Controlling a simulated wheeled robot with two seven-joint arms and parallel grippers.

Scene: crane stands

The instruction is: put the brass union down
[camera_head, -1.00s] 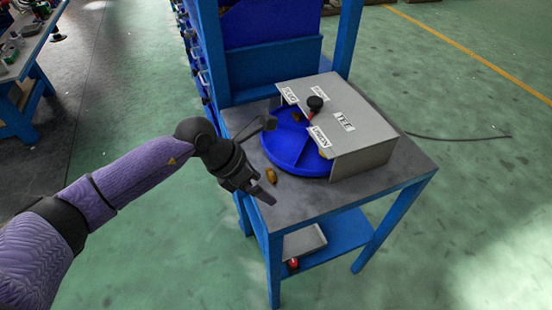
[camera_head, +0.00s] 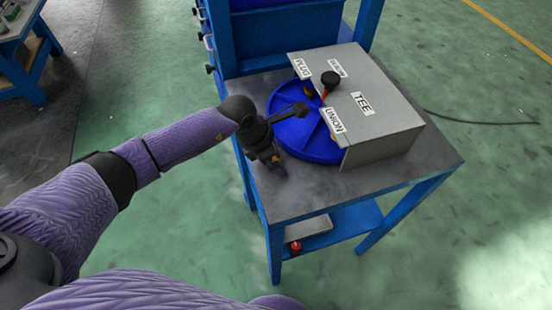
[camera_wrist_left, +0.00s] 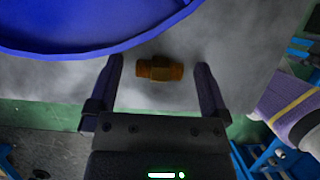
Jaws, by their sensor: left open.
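The brass union (camera_wrist_left: 160,69) is a small brass-coloured fitting lying on the grey tabletop (camera_wrist_left: 190,42). In the left wrist view it shows between the two fingers of my left gripper (camera_head: 287,140), with a gap on each side. The gripper is open and holds nothing. In the head view the gripper is above the table's left part and hides most or all of the union. The blue round divided tray (camera_head: 313,154) is just beside it, and its rim (camera_wrist_left: 100,45) fills the upper left of the wrist view. My right gripper is not in view.
A grey cover (camera_head: 385,125) with labels, including PLUG, TEE and UNION, stands over part of the tray. A black knob (camera_head: 330,79) on a red stem rises beside it. Small brass pieces (camera_head: 308,91) lie in the tray. The table's front right is clear.

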